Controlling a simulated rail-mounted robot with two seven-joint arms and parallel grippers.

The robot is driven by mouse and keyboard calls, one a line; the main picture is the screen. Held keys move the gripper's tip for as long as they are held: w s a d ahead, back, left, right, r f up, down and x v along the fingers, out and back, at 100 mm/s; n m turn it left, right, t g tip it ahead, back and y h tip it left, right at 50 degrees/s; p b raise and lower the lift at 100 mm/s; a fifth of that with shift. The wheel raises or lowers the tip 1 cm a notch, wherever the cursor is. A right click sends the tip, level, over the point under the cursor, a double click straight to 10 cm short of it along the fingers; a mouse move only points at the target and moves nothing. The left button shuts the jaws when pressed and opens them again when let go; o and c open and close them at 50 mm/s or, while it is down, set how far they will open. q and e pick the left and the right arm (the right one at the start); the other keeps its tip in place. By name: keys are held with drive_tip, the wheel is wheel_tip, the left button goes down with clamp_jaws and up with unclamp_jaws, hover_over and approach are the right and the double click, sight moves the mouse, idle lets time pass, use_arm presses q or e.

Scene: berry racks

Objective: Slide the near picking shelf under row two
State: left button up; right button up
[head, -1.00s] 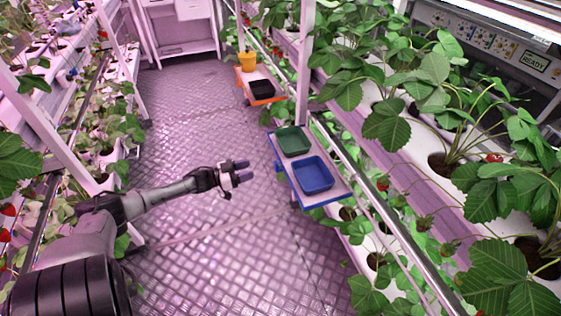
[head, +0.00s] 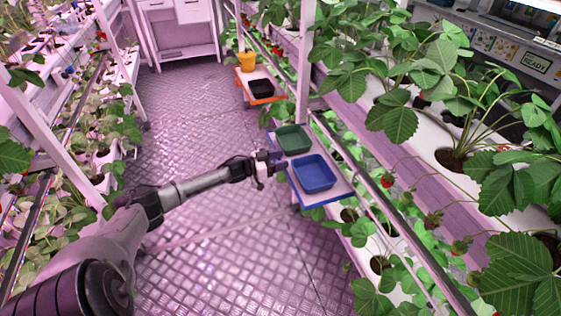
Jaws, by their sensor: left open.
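The near picking shelf (head: 336,193) is a pale board with a blue edge, on the right-hand rack's aisle side. It carries a green tray (head: 293,139) and a blue tray (head: 314,174). My left gripper (head: 276,161) is open at the shelf's aisle-side edge, level with the gap between the two trays. Its fingertips overlap the edge in the picture; I cannot tell whether they touch it. My right gripper is out of view.
Strawberry plants (head: 440,70) and a metal rail (head: 385,207) line the right rack. Plants also line the left rack. The metal floor (head: 200,115) between is clear.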

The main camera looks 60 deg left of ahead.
use_arm(q)
drive_tip(key=shift+w, duration=0.2)
clamp_jaws()
idle(0.5)
